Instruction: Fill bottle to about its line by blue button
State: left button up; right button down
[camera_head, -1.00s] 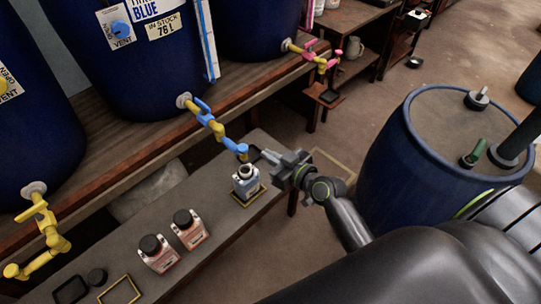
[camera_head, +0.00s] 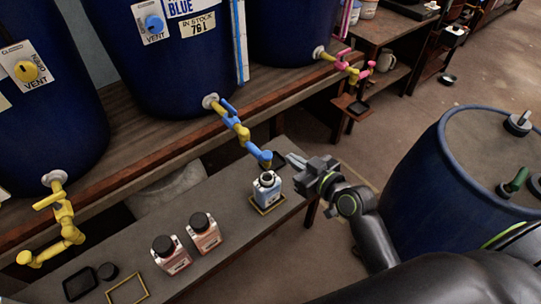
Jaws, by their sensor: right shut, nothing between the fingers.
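The bottle (camera_head: 267,191) with a pale blue label stands upright on the low bench, inside a yellow-outlined square, its neck uncapped. The blue-ended spout (camera_head: 259,152) of the middle vat's tap hangs just above its neck. The bottle's fill level and line cannot be made out. A blue round vent knob (camera_head: 154,24) sits on the middle vat (camera_head: 190,75), and a blue lever (camera_head: 229,107) sits on its tap. My right gripper (camera_head: 292,160) is shut and empty, just right of the bottle and spout, pointing left. My left gripper is not in view.
Two black-capped bottles with red labels (camera_head: 171,255) (camera_head: 205,233) stand on the bench (camera_head: 230,258). Yellow and pink taps flank the middle one.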

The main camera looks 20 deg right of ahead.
jog(key=p, duration=0.1)
send_over(267, 155)
jog(key=s+d, duration=0.1)
jog(key=s, duration=0.2)
jog(key=f, duration=0.2)
jog(key=shift+w+a+f+b, duration=0.1)
jog(key=shift+w+f+b, duration=0.15)
jog(key=shift+f, duration=0.85)
jog(key=shift+w+f+b, duration=0.2)
jog(key=shift+w+f, duration=0.05)
jog(key=shift+f, duration=0.8)
